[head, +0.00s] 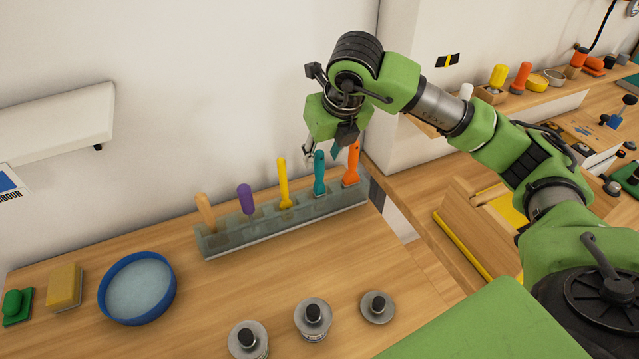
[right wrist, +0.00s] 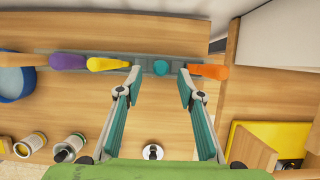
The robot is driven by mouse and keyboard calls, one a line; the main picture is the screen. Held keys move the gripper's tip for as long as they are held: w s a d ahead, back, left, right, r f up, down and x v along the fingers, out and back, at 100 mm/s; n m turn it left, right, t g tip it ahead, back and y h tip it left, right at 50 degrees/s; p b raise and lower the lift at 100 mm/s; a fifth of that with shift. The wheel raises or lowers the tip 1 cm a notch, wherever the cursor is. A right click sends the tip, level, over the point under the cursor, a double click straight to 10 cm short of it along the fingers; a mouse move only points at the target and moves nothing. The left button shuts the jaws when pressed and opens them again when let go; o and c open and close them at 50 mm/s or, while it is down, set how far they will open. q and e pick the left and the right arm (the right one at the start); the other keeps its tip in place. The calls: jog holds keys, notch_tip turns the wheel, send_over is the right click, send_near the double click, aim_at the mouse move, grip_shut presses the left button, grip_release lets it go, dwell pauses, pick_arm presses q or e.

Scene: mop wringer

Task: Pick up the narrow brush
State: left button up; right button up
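A grey rack (head: 275,232) on the wooden table holds several upright tools: a tan one (head: 206,211), a purple one (head: 245,199), a yellow one (head: 283,182), a teal one (head: 319,173) and an orange one (head: 351,163). Which is the narrow brush I cannot tell for sure. My right gripper (head: 322,152) hangs above the rack's right part, near the teal handle. In the right wrist view the gripper (right wrist: 160,82) is open and empty, with the teal handle (right wrist: 160,67) showing between its fingertips from above. The orange handle (right wrist: 208,71) lies just beside one fingertip. My left gripper is out of view.
A blue round bowl (head: 138,288), a yellow sponge (head: 65,287) and a green-handled item (head: 16,305) stand at left. Several black-knobbed containers, one here (head: 314,318), stand in front. A wall rises behind the rack. Table between rack and containers is clear.

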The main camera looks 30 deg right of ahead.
aim_at(321, 161)
jog(key=p+x, duration=0.2)
jog(key=x, duration=0.3)
jog(key=shift+f, duration=0.25)
jog(key=shift+w+f, duration=0.1)
jog(key=shift+f, duration=0.15)
grip_shut()
